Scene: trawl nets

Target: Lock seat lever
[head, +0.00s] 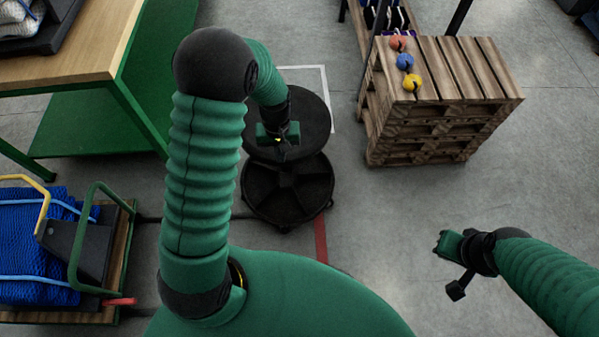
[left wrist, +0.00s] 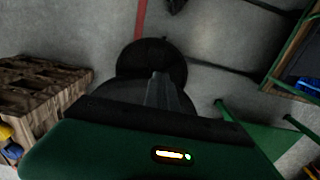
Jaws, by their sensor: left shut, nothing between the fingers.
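A black round stool stands on the floor, its seat (head: 316,125) above a wide spoked round base (head: 288,205). In the left wrist view the base (left wrist: 150,52) shows beyond the dark seat (left wrist: 108,88). My left gripper (head: 281,146) is over the seat, pointing down, shut and empty. Its fingertips (left wrist: 158,76) show against the stool in the left wrist view; I cannot tell whether they touch it. I cannot make out the seat lever; it may be hidden under the seat or behind my arm. My right gripper (head: 440,244) is away from the stool, over bare floor.
A wooden-topped green workbench (head: 70,60) stands at upper left. A cart with blue netting (head: 35,255) is at lower left. Stacked pallets (head: 425,140) with red, blue and yellow balls (head: 412,83) stand at upper right. Floor between stool and pallets is clear.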

